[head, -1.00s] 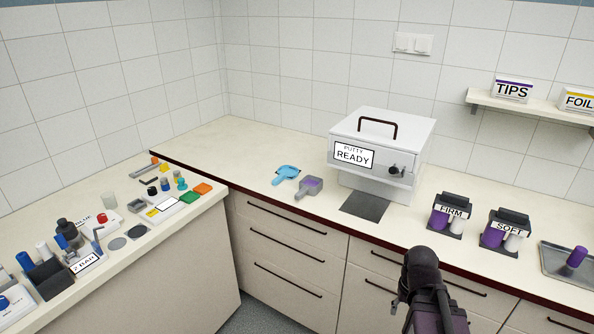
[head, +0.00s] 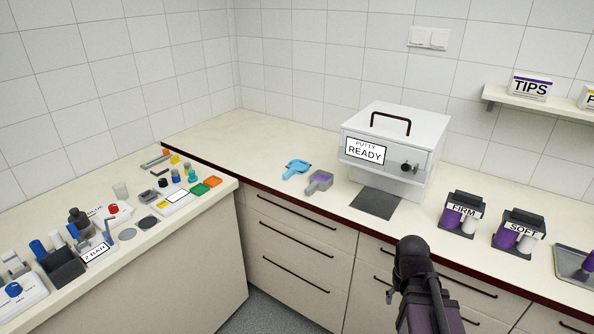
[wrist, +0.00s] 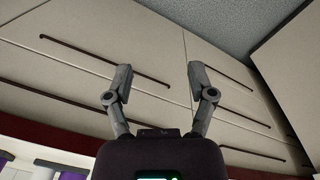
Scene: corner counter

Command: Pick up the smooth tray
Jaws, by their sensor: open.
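Two small handled trays lie on the back counter, left of the white box. One is light blue (head: 296,169). The other is grey with a purple inside (head: 319,181) and lies just right of and nearer than the blue one. They are too small here to tell which is smooth. My gripper (wrist: 158,78) is open and empty in the wrist view, its two fingers apart, facing drawer fronts. My arm is in front of the drawers in the head view, right of and nearer than both trays. Neither tray shows in the wrist view.
A white box labelled PUTTY READY (head: 397,145) stands behind a dark mat (head: 376,203). FIRM (head: 461,213) and SOFT (head: 518,232) holders and a metal tray (head: 573,266) are at right. The left counter is crowded. Counter left of the blue tray is clear.

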